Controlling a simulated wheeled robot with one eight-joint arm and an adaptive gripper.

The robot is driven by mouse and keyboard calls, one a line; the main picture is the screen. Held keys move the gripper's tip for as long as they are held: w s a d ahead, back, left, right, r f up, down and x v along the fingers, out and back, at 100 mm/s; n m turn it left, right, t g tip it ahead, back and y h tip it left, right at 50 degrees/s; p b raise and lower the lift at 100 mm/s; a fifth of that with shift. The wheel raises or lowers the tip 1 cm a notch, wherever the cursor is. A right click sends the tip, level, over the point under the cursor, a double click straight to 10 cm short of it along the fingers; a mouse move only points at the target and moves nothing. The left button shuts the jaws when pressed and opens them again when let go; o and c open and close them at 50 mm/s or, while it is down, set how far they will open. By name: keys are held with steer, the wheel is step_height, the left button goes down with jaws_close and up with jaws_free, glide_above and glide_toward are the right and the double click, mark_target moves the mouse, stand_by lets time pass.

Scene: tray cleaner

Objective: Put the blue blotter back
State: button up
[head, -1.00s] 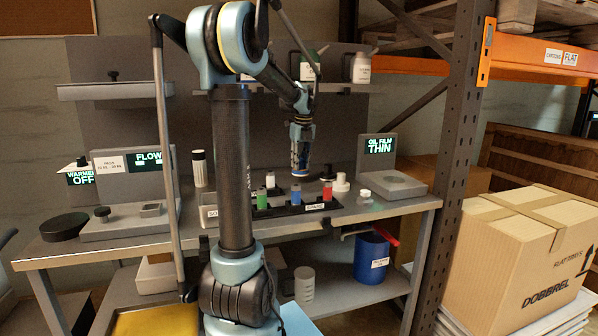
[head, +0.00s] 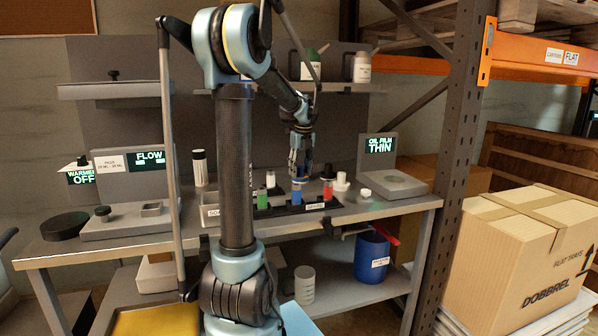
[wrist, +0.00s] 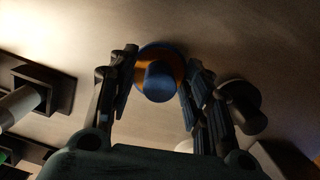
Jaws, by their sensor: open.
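The blue blotter (wrist: 158,82) shows in the wrist view as a blue knob on a round disc with a blue and orange rim. It lies between the spread fingers of my gripper (wrist: 158,85), with a gap visible around the knob. In the head view my gripper (head: 299,166) points down over the bench, just above and behind the rack (head: 285,212). A small blue piece (head: 298,181) shows right under the fingers there. The fingers partly hide it, so I cannot tell what it rests on.
A black knobbed piece (wrist: 243,108) sits close to the right finger. The OIL FILM station (head: 395,185) stands at right; bench space lies left of it.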

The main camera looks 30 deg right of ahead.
mark_target(303, 168)
step_height(303, 168, up, 12)
steer(key=s, duration=0.1)
steer(key=shift+s, duration=0.2)
stand_by(0.3)
steer(key=shift+s, duration=0.1)
stand_by(0.4)
